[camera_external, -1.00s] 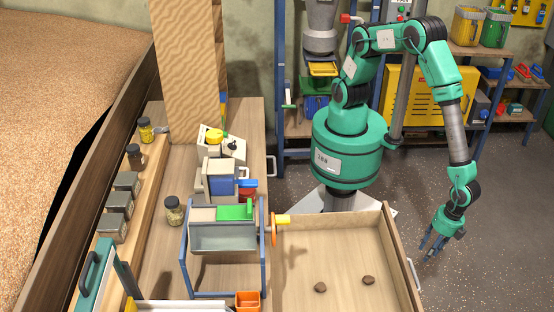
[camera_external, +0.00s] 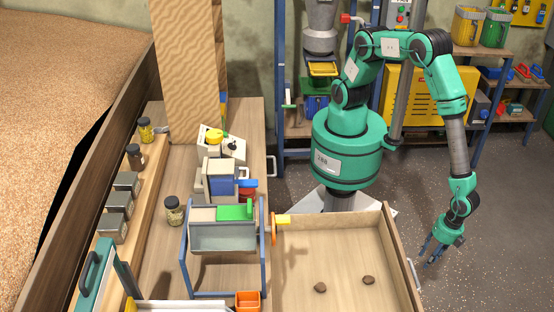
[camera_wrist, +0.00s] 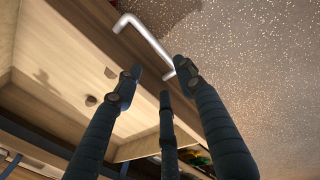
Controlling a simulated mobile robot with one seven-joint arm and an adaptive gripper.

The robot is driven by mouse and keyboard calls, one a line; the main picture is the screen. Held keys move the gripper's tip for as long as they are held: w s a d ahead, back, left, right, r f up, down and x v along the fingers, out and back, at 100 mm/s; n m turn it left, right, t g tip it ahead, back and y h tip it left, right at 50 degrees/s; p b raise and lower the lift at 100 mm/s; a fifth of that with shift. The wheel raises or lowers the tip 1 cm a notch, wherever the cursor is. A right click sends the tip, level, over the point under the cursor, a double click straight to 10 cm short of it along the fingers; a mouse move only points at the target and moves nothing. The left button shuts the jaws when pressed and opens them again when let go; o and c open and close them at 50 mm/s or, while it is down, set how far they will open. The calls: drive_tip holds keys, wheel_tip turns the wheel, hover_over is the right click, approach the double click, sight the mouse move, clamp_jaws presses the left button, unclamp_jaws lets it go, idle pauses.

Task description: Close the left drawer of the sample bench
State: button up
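The open drawer (camera_external: 330,262) sticks out to the right from the sample bench (camera_external: 160,262). Two small brown lumps lie in it. Its front panel carries a silver bar handle (camera_external: 413,274), which also shows in the wrist view (camera_wrist: 145,42). My gripper (camera_external: 432,260) is just to the right of the drawer front, pointing down, near the handle. In the wrist view my gripper (camera_wrist: 160,85) has its fingers spread and empty, with the handle beyond the fingertips. I cannot tell whether a finger touches the handle.
A blue-framed device with an orange wheel (camera_external: 272,230) stands on the bench at the drawer's inner edge. A small orange box (camera_external: 247,301) sits in front of it. Another handle (camera_external: 272,166) shows farther back on the bench side. The floor (camera_external: 490,250) right of the drawer is clear.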

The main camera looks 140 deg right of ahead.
sight(415, 277)
drive_tip(key=f, duration=0.3)
drive_tip(key=w+d+f+b, duration=0.1)
drive_tip(key=f, duration=0.3)
drive_tip(key=f+b, duration=0.1)
drive_tip(key=f, duration=0.2)
drive_tip(key=shift+w+d+f, duration=0.25)
drive_tip(key=shift+f, duration=0.15)
clamp_jaws()
